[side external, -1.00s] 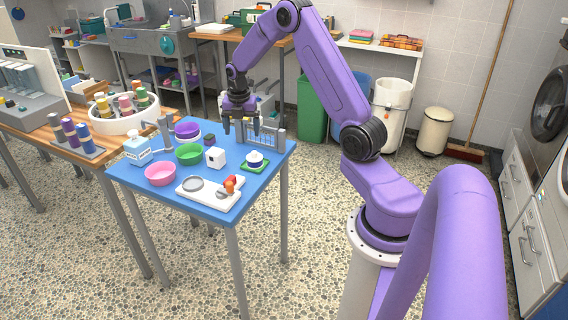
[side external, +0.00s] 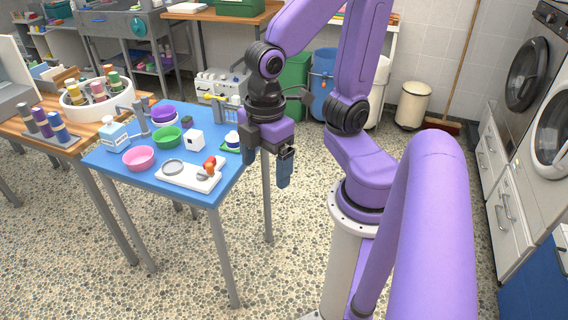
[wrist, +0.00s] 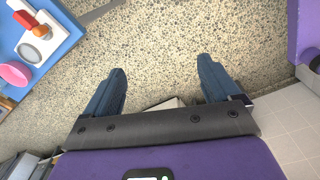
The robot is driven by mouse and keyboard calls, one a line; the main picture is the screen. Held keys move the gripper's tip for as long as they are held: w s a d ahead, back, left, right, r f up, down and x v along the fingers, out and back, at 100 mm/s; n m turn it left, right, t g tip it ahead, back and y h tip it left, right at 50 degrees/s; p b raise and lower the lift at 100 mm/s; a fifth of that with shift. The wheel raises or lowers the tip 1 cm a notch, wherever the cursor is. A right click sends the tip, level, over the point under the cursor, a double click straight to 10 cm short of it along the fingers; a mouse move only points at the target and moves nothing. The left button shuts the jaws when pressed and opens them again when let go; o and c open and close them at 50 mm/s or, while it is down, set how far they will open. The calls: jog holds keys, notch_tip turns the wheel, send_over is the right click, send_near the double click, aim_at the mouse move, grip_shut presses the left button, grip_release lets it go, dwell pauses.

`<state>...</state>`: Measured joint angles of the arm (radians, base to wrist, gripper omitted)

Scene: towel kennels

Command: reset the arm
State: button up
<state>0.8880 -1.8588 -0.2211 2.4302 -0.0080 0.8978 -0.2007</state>
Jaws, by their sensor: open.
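My gripper (side external: 267,168) is open and empty. It hangs in the air just off the right edge of the blue table (side external: 206,196), with its fingers pointing down. The table's corner shows at the upper left of the wrist view (wrist: 66,14).
Washing machines stand far right. Floor below my gripper is clear.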

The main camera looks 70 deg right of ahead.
jog(key=shift+s+d+f+m, duration=0.1)
jog(key=shift+s+d+m, duration=0.1)
jog(key=shift+s, duration=0.7)
jog(key=shift+s+d+m, duration=0.2)
jog(key=shift+s, duration=0.7)
